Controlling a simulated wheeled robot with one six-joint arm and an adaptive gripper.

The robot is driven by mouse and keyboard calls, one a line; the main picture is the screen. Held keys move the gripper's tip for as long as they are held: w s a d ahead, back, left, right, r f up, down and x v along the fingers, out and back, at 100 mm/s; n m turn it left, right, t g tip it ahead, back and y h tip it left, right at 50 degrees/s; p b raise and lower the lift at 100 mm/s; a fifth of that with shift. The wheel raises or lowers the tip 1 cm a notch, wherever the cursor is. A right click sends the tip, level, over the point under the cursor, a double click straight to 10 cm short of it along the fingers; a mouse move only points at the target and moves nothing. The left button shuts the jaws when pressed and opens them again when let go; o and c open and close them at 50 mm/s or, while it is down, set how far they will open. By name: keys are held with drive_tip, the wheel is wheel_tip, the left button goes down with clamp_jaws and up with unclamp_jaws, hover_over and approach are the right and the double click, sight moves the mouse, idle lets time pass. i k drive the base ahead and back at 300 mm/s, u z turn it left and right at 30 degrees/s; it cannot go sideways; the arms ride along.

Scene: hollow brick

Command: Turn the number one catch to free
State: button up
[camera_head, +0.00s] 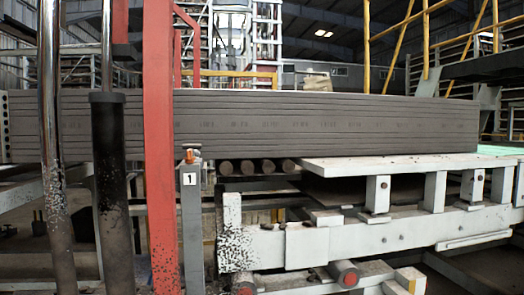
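A narrow grey post (192,235) stands left of the picture's middle, just right of a red upright. A white plate with a black "1" (189,179) is near its top. A small orange-brown piece (191,156) sits on top of the post, above the plate; it looks like the number one catch. It is too small to tell which way it is turned. My gripper is not in view.
A red upright (160,150), a black cylinder (112,190) and a chrome rod (52,130) stand at the left. A long stack of grey slabs (300,125) spans behind the post. A white frame (350,238) with rollers fills the lower right.

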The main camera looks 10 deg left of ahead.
sight(189, 158)
drive_tip(key=z, duration=0.25)
drive_tip(key=i, duration=1.05)
drive_tip(key=u, duration=1.2)
